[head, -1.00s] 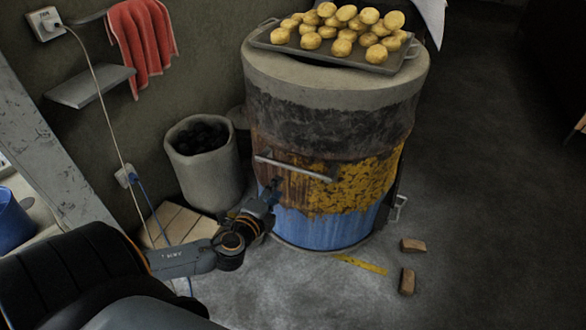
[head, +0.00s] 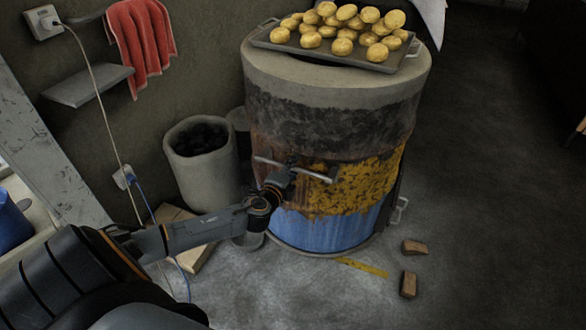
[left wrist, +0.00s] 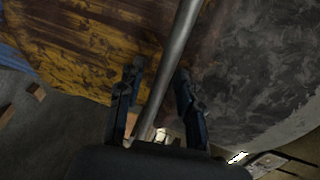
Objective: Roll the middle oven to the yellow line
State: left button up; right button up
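The barrel oven (head: 330,228) stands upright in the head view, with a grey top, a rusty and yellow middle and a blue base. A metal bar handle (head: 318,174) crosses its front and also shows in the left wrist view (left wrist: 180,45). My left gripper (head: 292,166) is at the handle's middle. In the left wrist view its fingers (left wrist: 160,88) are apart, with the bar running between them and gaps beside it. The yellow line (head: 362,267) is a short strip on the floor just in front of the oven's base. My right gripper is not in view.
A tray (head: 376,66) of several potatoes rests on the oven's top. Two bricks (head: 414,247) (head: 408,284) lie on the floor to the right of the line. A grey bin (head: 204,170) of dark lumps stands left of the oven. Floor at the right is clear.

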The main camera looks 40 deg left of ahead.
pick_arm(q)
jog(key=shift+c, duration=0.4)
grip_shut()
jog(key=shift+s+d, duration=0.1)
